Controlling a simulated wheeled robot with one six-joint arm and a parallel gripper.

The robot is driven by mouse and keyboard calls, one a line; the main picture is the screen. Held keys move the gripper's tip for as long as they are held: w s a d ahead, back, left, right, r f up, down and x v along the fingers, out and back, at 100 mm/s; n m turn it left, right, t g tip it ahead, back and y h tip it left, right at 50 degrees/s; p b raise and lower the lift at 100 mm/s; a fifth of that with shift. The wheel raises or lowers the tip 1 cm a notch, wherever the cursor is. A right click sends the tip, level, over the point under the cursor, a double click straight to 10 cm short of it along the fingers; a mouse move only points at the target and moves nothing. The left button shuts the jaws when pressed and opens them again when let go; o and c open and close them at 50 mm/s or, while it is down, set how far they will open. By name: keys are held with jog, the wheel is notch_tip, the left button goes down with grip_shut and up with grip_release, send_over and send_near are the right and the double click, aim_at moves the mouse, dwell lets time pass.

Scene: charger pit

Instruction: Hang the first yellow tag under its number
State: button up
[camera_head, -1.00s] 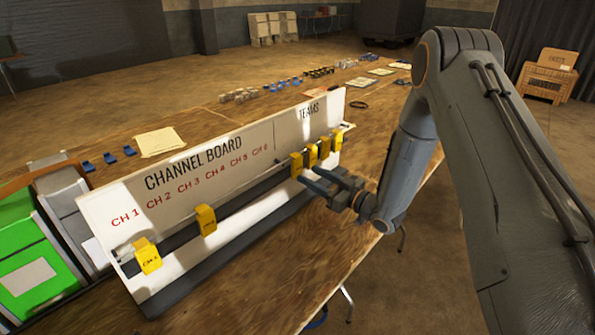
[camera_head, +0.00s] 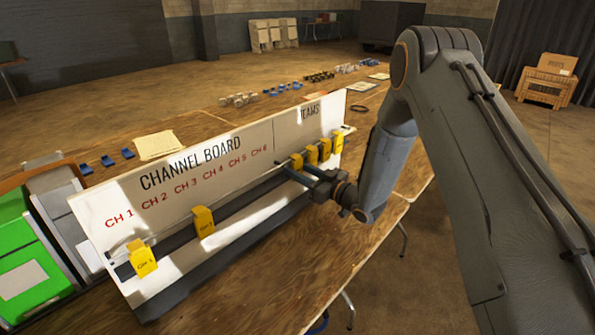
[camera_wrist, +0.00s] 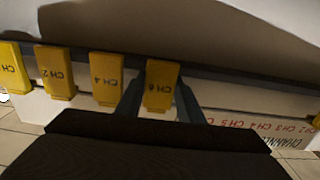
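The white channel board (camera_head: 250,135) stands on the wooden table with red labels CH 1 to CH 6 and a TEAMS section at right. One yellow tag (camera_head: 143,259) hangs near CH 1 and another yellow tag (camera_head: 203,222) hangs further right, near CH 3. Several yellow tags hang in a row under TEAMS. My gripper (camera_head: 302,173) is at the nearest one, the leftmost TEAMS tag (camera_head: 296,161). In the wrist view its open fingers (camera_wrist: 159,100) flank that tag (camera_wrist: 160,84), with narrow gaps at both sides. Its number is hard to read.
In the wrist view, tags marked CH 4 (camera_wrist: 106,80) and CH 2 (camera_wrist: 55,75) hang close beside the flanked tag. A green box (camera_head: 30,262) stands at the board's left end. Blue clips (camera_head: 107,160) and paper (camera_head: 158,145) lie behind the board.

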jog(key=shift+r, duration=0.1)
jog(key=shift+r+p, duration=0.45)
jog(key=shift+r, duration=0.35)
jog(key=p+v, duration=0.2)
jog(key=v, duration=0.8)
dwell(0.7)
